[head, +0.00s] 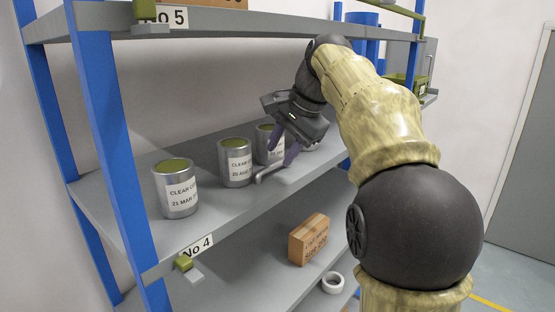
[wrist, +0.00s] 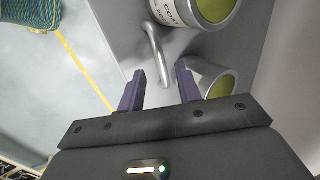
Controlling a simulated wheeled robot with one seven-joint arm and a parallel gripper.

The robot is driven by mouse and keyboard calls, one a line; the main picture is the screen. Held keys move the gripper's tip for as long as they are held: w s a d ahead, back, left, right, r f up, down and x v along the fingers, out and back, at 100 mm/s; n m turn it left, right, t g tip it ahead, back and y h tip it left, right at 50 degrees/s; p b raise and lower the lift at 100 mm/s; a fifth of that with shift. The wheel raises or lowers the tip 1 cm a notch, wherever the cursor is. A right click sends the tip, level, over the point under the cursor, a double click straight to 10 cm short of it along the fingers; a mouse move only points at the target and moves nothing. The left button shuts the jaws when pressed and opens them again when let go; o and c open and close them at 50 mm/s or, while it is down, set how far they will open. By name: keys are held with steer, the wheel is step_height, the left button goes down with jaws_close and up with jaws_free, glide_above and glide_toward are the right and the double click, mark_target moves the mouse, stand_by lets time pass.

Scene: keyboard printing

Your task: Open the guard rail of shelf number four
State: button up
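Shelf number four (head: 215,220) is the grey shelf with the "No 4" label (head: 196,246) on its front edge. A green piece (head: 183,262) sits at that edge by the left blue post. A grey bent bar, which looks like a handle, (head: 268,174) stands near the front edge, and in the wrist view (wrist: 155,52) it lies just beyond the fingertips. I cannot tell for sure how it joins a guard rail. My gripper (head: 281,156) is over the shelf's front edge, its purple fingers spread and empty. In the wrist view the gripper (wrist: 160,80) points toward the bar, apart from it.
Several labelled cans (head: 176,188) stand on the shelf, some close behind my gripper. Shelf number five (head: 230,24) is above. Blue posts (head: 105,130) frame the left end.

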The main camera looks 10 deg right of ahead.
mark_target(274, 165)
steer(key=shift+x, duration=1.6)
jaws_close()
